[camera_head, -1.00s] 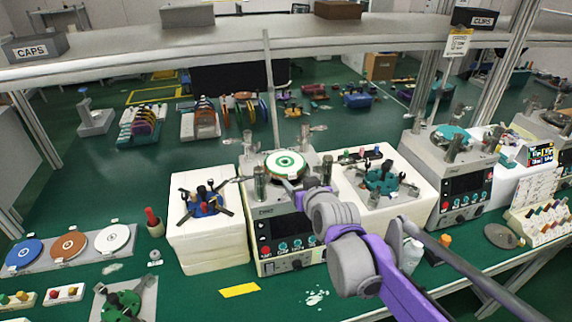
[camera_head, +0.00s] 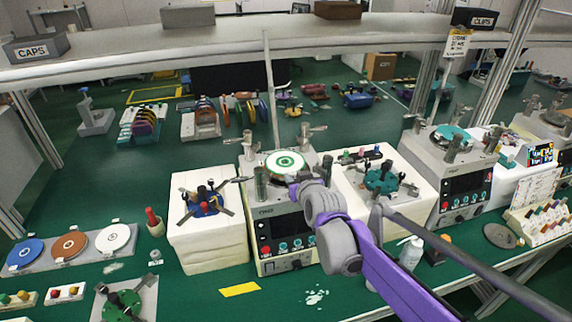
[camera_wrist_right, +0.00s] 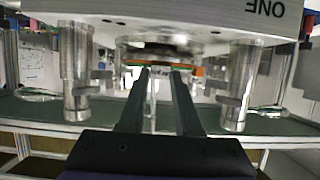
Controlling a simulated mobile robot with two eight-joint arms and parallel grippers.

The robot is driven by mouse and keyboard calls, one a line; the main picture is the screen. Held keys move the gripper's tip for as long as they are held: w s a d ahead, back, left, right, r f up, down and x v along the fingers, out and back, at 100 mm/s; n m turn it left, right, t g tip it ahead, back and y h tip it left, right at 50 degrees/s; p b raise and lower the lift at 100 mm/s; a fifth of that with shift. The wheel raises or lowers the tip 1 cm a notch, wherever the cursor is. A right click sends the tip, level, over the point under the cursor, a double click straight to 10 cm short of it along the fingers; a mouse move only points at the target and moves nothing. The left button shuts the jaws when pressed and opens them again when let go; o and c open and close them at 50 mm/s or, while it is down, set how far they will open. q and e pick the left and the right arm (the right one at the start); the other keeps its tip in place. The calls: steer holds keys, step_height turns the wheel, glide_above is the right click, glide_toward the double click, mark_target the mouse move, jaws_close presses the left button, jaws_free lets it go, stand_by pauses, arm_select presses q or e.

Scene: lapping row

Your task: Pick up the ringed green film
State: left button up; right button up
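The ringed green film (camera_head: 286,161), a white disc with green rings and a green centre, lies on the round top of the middle machine (camera_head: 283,222). My right gripper (camera_head: 287,181) is at the near side of that disc, its fingers mostly hidden by my own wrist. In the right wrist view, the two dark fingers (camera_wrist_right: 160,72) stand apart with a gap between them. Their tips are close to a thin green and orange edge (camera_wrist_right: 136,66) under the round top; I cannot tell whether they touch it. My left gripper is not in view.
Upright metal posts (camera_wrist_right: 75,70) flank the fingers, with another post (camera_wrist_right: 240,85) on the other side. White blocks with blue (camera_head: 207,235) and teal (camera_head: 383,178) fixtures stand beside the machine. A shelf (camera_head: 250,45) runs above. A spray bottle (camera_head: 411,253) stands near my arm.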

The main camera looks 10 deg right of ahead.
jaws_close()
